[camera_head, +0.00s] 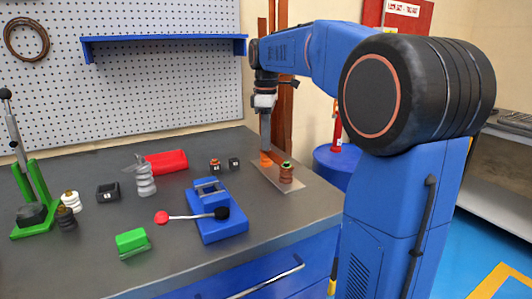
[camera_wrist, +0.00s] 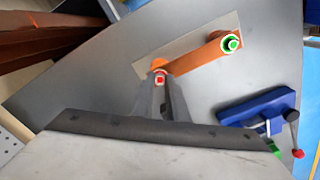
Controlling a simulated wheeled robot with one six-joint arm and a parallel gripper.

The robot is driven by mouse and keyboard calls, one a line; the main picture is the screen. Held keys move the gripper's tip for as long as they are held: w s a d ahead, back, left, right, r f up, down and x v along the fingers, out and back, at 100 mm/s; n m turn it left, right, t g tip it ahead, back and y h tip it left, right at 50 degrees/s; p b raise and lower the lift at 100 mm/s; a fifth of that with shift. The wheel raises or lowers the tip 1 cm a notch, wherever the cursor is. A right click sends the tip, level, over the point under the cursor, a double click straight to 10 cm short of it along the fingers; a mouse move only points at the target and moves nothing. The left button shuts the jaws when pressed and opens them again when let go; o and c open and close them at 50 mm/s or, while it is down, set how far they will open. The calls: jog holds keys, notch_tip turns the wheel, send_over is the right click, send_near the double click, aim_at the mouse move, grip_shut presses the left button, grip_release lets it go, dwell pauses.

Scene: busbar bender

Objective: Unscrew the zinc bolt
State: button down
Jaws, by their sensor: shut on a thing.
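My gripper (camera_head: 265,150) points straight down at the back right of the workbench. In the wrist view its two fingers (camera_wrist: 160,88) are shut on a small bolt head with a red mark (camera_wrist: 160,78). This looks like the zinc bolt, though its metal is hard to tell. The bolt sits at one end of a copper-orange bar (camera_wrist: 195,58). An orange part (camera_head: 266,161) shows below the fingertips in the head view. At the bar's other end is a green-and-white ringed top (camera_wrist: 231,43), on a brown ribbed post (camera_head: 286,174). The bolt's shank is hidden.
A pale plate (camera_head: 290,187) lies under the posts. A blue bending tool (camera_head: 222,228) with a red-knobbed lever stands nearer the front. A red box (camera_head: 166,162), a green block (camera_head: 132,242), a grey insulator (camera_head: 145,182) and a green press (camera_head: 40,205) stand to the left.

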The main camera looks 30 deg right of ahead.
jog(key=n, duration=0.5)
jog(key=shift+n, duration=0.3)
jog(key=n, duration=0.4)
jog(key=shift+n, duration=0.7)
jog(key=n, duration=0.5)
jog(key=shift+n, duration=0.4)
